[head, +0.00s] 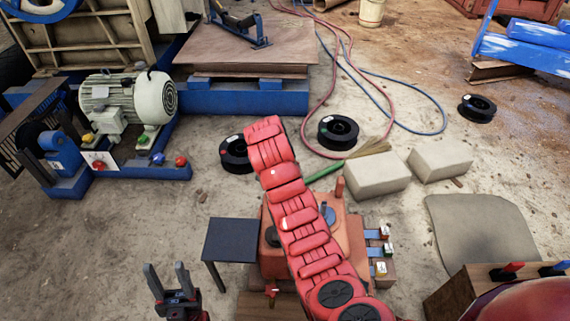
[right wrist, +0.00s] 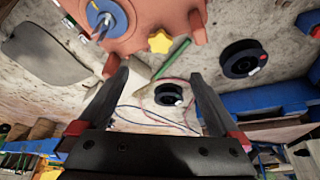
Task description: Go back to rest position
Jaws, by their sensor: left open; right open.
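My left gripper (head: 166,268) shows at the bottom left of the head view. Its two dark fingers point up and stand apart, with nothing between them. My right gripper (right wrist: 157,73) shows in the right wrist view, its dark fingers wide apart and empty. An orange-red machine body (head: 350,232) stands low in the middle of the head view, partly covered. It also shows at the top of the right wrist view (right wrist: 150,22), with a blue round part (right wrist: 104,18) and a yellow star knob (right wrist: 160,41) close to it. My right gripper is not distinguishable in the head view.
A small dark table (head: 230,240) stands right of my left gripper. Black spools (head: 338,132), pale blocks (head: 377,174) and hoses (head: 345,60) lie on the floor. A motor (head: 128,98) on a blue base is at left. A wooden box (head: 455,300) is at lower right. Floor at lower left is clear.

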